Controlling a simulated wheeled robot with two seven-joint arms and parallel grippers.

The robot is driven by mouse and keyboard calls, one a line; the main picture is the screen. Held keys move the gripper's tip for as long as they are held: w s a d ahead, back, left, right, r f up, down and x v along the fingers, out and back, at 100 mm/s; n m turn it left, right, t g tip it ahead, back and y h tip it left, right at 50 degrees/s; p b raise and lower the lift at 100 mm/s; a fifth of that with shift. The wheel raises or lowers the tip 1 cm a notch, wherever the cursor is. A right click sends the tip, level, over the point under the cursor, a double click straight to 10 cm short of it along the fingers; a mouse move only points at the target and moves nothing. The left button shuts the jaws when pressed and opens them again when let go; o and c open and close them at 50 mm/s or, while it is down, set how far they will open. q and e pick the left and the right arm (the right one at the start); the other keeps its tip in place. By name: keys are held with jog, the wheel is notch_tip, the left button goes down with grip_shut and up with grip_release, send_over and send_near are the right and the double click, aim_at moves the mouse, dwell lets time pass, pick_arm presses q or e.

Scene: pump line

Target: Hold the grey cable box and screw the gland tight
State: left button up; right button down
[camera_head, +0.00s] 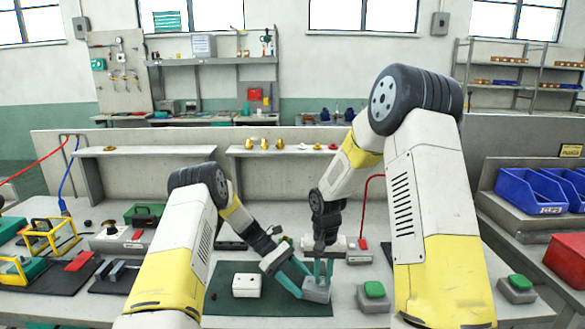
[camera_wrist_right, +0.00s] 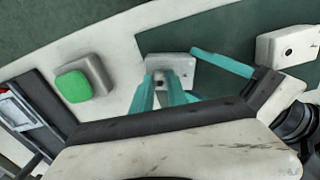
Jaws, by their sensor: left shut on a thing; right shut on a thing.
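The grey cable box (camera_head: 316,294) is on the dark green mat near the bench front; it also shows in the right wrist view (camera_wrist_right: 183,66). My left gripper (camera_head: 300,284) reaches in from the left, its teal fingers shut on the box's sides. My right gripper (camera_head: 319,274) points down from above, its teal fingers shut on the gland at the box. In the wrist view a small dark part, the gland (camera_wrist_right: 160,81), shows between the right fingertips. The fingers hide most of it, so I cannot tell how far in it sits.
A white box with small holes (camera_head: 246,286) stands left on the mat (camera_head: 224,304). A green button on a grey base (camera_head: 374,291) is close by on the right. A raised shelf (camera_head: 283,151) with small fittings runs behind. Blue bins (camera_head: 529,190) stand at the far right.

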jog(key=m, duration=0.6)
jog(key=shift+m, duration=0.3)
jog(key=m, duration=1.2)
jog(key=shift+m, duration=0.3)
jog(key=m, duration=0.4)
jog(key=shift+f, duration=0.1)
jog(key=m, duration=0.6)
jog(key=shift+m, duration=0.3)
